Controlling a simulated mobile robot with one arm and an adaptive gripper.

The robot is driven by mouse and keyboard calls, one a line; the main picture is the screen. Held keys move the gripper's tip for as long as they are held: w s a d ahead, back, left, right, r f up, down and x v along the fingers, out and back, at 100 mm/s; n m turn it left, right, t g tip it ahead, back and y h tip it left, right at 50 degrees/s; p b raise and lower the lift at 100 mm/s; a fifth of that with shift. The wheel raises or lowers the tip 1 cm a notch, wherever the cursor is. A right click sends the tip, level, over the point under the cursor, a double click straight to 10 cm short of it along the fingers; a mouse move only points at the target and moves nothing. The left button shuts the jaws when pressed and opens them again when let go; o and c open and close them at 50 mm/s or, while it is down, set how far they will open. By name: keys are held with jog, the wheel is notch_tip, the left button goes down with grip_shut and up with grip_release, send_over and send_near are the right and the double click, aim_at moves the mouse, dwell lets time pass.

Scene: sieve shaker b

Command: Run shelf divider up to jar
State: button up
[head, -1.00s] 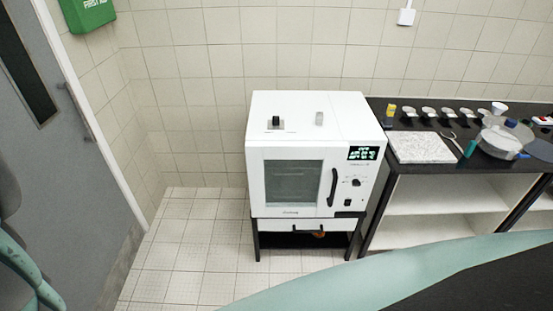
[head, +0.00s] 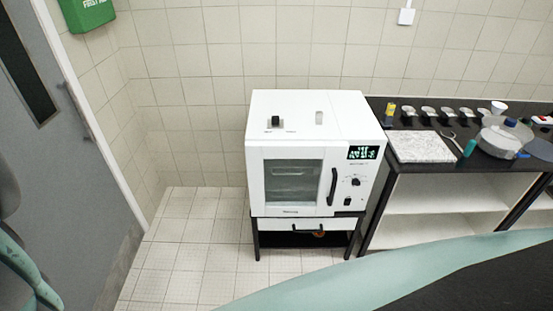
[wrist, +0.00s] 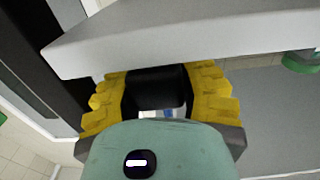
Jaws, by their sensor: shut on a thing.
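My gripper (wrist: 166,98), with yellow ridged finger pads, shows only in the wrist view. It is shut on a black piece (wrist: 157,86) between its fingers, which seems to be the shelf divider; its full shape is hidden. A pale grey slab (wrist: 190,42) crosses just beyond the fingertips; I cannot tell whether it touches them. The jar cannot be made out for sure in either view. The head view does not show the gripper or the divider.
A white oven-like cabinet (head: 300,120) stands against the tiled wall. To its right is a black-topped bench (head: 440,178) with a speckled slab (head: 422,146), a clear round vessel (head: 503,139) and small items. Tiled floor (head: 190,240) on the left is clear.

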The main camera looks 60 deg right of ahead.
grip_shut()
jog(key=shift+s+a, duration=0.1)
